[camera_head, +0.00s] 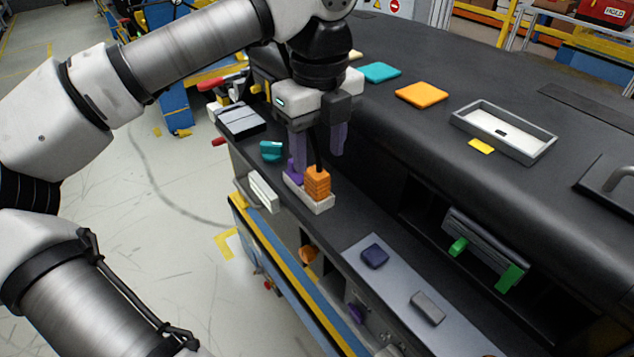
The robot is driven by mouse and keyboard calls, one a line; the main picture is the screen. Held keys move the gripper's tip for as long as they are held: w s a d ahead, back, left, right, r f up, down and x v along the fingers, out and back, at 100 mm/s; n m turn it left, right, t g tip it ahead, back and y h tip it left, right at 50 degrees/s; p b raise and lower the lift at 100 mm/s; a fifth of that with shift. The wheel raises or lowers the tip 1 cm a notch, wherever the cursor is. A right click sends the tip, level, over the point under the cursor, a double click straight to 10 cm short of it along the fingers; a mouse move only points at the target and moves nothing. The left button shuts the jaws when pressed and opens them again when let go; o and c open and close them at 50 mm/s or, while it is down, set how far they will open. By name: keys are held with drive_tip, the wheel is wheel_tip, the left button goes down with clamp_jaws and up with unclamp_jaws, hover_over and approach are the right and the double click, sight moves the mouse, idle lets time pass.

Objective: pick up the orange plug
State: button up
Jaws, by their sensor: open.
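The orange plug (317,184) is a ribbed block standing upright in a small white holder (318,207) on the dark ledge of the dashboard. A purple piece (293,170) stands in the same holder, just left of and behind the plug. My gripper (318,155) points down above the holder with its two purple-grey fingers apart. The left finger is close to the purple piece and partly overlaps it. The right finger hangs behind and above the orange plug. The gripper is open and holds nothing. A dark cable or rod runs down between the fingers toward the plug's top.
A teal piece (271,151) and a white bracket (264,192) lie near the ledge's left side. The dashboard's raised top carries a teal pad (379,72), an orange pad (421,94) and a grey tray (509,132). A grey panel (400,285) at front holds a navy block (375,256).

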sight(317, 171)
drive_tip(key=shift+a+f+p, duration=0.15)
drive_tip(key=shift+f+p, duration=0.7)
drive_tip(key=shift+f, duration=1.75)
clamp_jaws()
